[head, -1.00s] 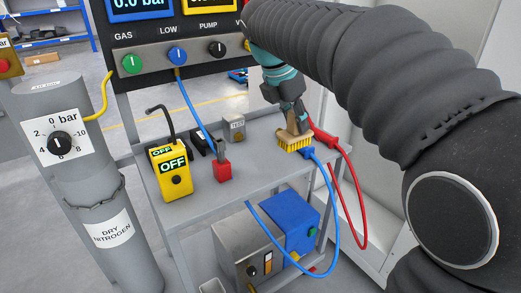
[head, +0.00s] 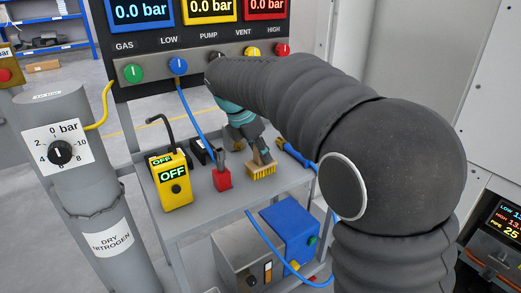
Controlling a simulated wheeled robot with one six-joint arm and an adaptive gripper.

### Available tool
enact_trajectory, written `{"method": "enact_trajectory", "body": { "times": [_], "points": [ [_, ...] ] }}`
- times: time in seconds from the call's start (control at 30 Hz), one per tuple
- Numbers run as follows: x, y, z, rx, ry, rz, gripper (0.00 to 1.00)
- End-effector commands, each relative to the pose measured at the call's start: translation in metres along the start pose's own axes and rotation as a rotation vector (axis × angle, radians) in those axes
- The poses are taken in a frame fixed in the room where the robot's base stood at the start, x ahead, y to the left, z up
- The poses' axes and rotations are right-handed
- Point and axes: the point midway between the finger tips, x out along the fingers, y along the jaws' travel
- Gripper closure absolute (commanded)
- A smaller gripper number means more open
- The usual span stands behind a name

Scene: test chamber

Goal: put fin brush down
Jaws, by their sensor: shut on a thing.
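The fin brush (head: 262,170) has a tan wooden handle and yellow bristles that point down. It is over the right half of the grey cart top (head: 205,197), just right of a red block. My gripper (head: 258,152) is shut on the brush handle from above. The bristles are at or very near the cart top; I cannot tell whether they touch it. My arm hides part of the cart's back right.
A yellow meter reading OFF (head: 170,180) stands at the cart's left, with the red block (head: 222,178) beside the brush. A blue-ended hose (head: 292,152) lies to the right. The cart's front strip is clear. A dry nitrogen cylinder (head: 82,190) stands left.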

Motion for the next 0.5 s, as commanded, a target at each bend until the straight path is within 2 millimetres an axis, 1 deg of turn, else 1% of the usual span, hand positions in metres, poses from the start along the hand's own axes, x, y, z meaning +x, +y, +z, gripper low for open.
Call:
{"method": "enact_trajectory", "body": {
  "times": [0.23, 0.27, 0.3, 0.33, 0.37, 0.5],
  "points": [
    [0.0005, 0.0000, -0.0001, 0.001, 0.000, 0.001, 1.00],
    [0.0010, 0.0000, -0.0003, 0.001, 0.000, 0.001, 0.67],
    [0.0008, 0.0000, -0.0002, 0.001, 0.000, 0.001, 0.57],
    [0.0007, 0.0000, -0.0002, 0.001, 0.000, 0.001, 0.50],
    [0.0007, 0.0000, -0.0002, 0.001, 0.000, 0.001, 0.45],
    [0.0007, 0.0000, -0.0002, 0.001, 0.000, 0.001, 0.45]
  ]
}}
